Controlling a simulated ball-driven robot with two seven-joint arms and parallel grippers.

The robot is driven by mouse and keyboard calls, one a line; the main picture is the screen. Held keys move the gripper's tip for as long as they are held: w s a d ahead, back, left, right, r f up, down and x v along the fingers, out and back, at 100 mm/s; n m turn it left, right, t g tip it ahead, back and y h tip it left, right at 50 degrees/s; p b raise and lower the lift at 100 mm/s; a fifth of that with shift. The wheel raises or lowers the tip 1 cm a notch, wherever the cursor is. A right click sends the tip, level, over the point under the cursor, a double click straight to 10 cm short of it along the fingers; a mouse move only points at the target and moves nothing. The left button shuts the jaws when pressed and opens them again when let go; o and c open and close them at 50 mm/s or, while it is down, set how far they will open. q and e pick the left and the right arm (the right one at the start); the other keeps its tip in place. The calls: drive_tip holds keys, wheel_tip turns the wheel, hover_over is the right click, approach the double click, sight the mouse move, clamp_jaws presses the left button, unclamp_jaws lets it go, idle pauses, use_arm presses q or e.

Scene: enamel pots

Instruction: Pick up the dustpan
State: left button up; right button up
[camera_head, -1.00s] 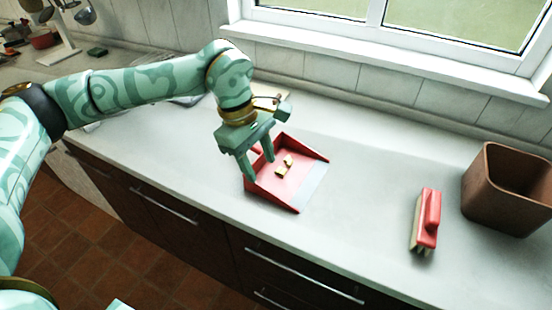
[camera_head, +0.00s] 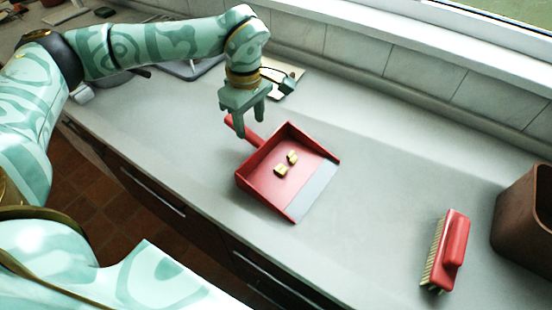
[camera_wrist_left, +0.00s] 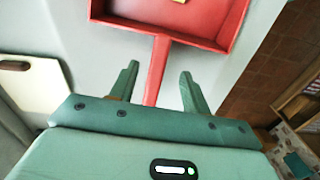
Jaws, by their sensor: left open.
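The red dustpan (camera_head: 275,180) lies flat on the counter, with its grey lip to the lower right and its red handle (camera_head: 243,131) to the upper left. Two small yellowish pieces (camera_head: 286,163) lie in its pan. My left gripper (camera_head: 252,118) is open and empty above the handle. In the left wrist view the handle (camera_wrist_left: 158,65) runs between the open fingers of my left gripper (camera_wrist_left: 158,85), and the pan (camera_wrist_left: 180,20) lies ahead of them. I cannot tell how far the fingertips are above the handle. My right gripper is not in view.
A red brush (camera_head: 450,250) with pale bristles lies on the right of the counter (camera_head: 375,190), next to a brown bin (camera_head: 527,220). A pale board (camera_wrist_left: 32,88) lies left of the gripper in the wrist view. Counter between dustpan and brush is clear.

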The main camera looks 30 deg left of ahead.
sight(253, 143)
use_arm(q)
wheel_tip(253, 143, down, 3)
drive_tip(key=shift+w+r, duration=0.1)
drive_tip(key=shift+r, duration=0.05)
wheel_tip(253, 143, down, 6)
drive_tip(key=b, duration=0.2)
drive_tip(key=shift+r+b, duration=0.2)
drive_tip(key=shift+b, duration=0.15)
drive_tip(key=shift+r, duration=0.15)
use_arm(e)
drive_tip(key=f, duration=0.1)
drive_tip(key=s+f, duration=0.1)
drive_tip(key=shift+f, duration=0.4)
use_arm(q)
clamp_jaws()
